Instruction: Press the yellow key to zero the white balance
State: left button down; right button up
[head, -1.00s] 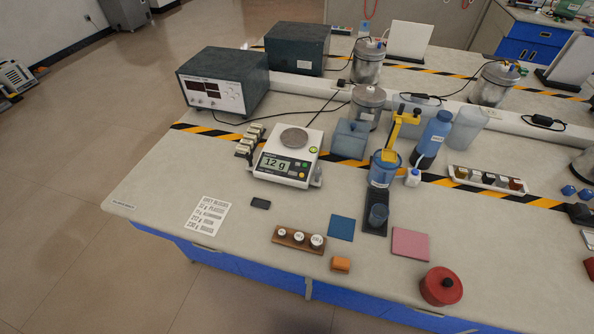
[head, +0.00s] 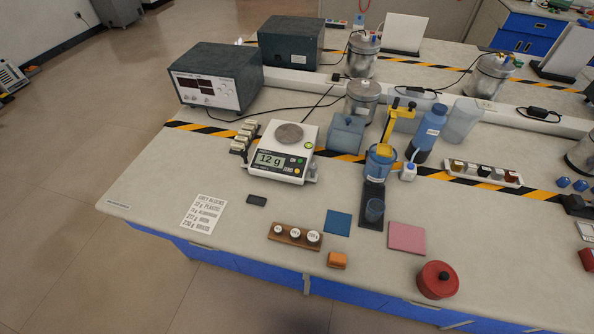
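The white balance (head: 284,150) stands on the lab bench, left of centre. Its round grey pan (head: 289,134) looks empty. Its green display (head: 269,160) reads 12 g. Nothing covers the keys. Neither of my grippers is in the head view.
A row of small blocks (head: 244,136) stands left of the balance and a blue box (head: 347,134) to its right.

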grip_shut()
jog(key=shift+w, duration=0.15)
jog(key=shift+a, duration=0.1)
dwell(1.3)
